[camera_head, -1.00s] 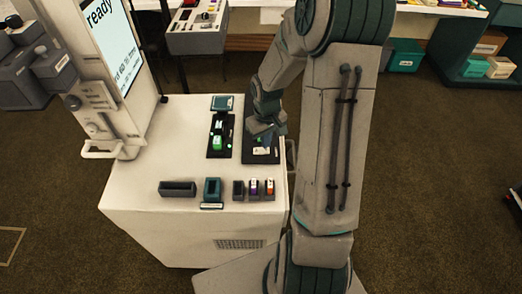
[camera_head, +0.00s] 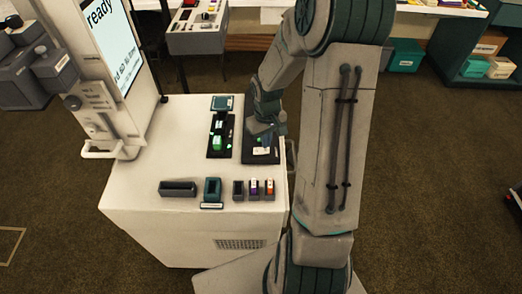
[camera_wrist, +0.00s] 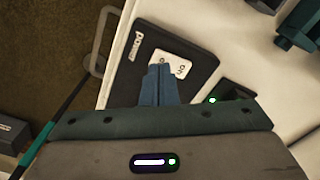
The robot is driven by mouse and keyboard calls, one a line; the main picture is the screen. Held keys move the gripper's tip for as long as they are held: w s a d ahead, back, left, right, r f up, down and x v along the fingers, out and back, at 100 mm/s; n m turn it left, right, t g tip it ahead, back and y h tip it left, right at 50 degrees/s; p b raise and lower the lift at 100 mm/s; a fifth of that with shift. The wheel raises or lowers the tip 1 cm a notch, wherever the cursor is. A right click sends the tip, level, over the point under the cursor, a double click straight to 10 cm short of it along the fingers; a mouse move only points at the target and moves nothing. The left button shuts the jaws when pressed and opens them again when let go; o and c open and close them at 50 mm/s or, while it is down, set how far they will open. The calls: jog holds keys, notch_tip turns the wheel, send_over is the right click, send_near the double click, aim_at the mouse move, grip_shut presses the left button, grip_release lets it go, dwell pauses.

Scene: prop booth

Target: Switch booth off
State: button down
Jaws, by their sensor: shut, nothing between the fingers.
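The booth (camera_head: 190,232) is a white cabinet with a tilted screen at its left. A black power panel (camera_head: 250,157) lies on its top near the right edge. In the wrist view the panel (camera_wrist: 147,57) carries the word POWER and a white rocker switch (camera_wrist: 179,66) with dark lettering, apparently "ON". My gripper (camera_wrist: 160,70) is shut and empty, with its fingertips over or against the lower left part of the rocker; I cannot tell whether they touch. The fingers hide part of the rocker. In the head view my gripper (camera_head: 264,132) is above the panel.
A second black panel (camera_head: 214,150) with a green-lit piece sits left of the power panel. Empty and filled small holders (camera_head: 178,188) line the front of the top. The screen (camera_head: 112,38) reads "ready". A metal handle (camera_wrist: 98,45) stands beside the power panel.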

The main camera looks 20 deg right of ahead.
jog(key=shift+f+b, duration=0.8)
jog(key=shift+f, duration=0.2)
dwell(0.5)
jog(key=shift+r, duration=0.2)
notch_tip(320, 180, up, 7)
jog(key=p, duration=0.5)
jog(key=shift+p, duration=0.4)
jog(key=shift+f, duration=0.1)
